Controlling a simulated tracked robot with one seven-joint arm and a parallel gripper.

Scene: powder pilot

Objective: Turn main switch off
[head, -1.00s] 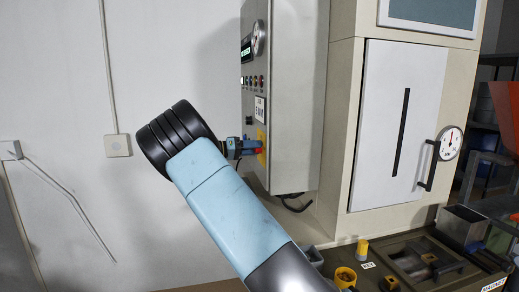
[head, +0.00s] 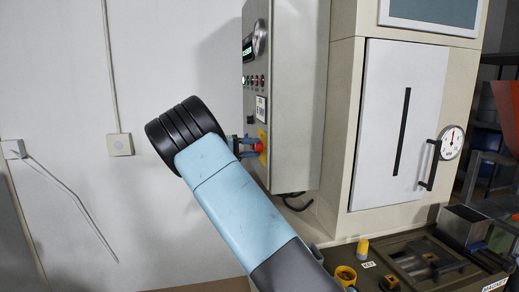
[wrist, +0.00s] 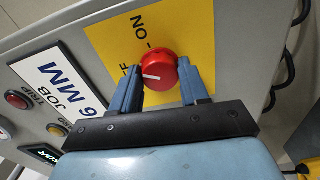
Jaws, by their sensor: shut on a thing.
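The main switch is a red round knob (wrist: 157,68) on a yellow plate (wrist: 105,40) on the cabinet's face. In the wrist view my gripper (wrist: 159,72) is shut on the knob, one blue finger on each side. The knob's white mark points left, towards the OFF lettering, which the left finger partly hides. ON is printed above the knob and stays clear. In the head view the knob (head: 260,147) sits low on the panel, and my gripper (head: 254,146) reaches it from the left.
The grey control cabinet (head: 295,100) also carries a 6 MM job label (wrist: 62,82), small lamps or buttons and a display. A white oven-like door (head: 385,120) stands to the right, above a cluttered bench (head: 415,240).

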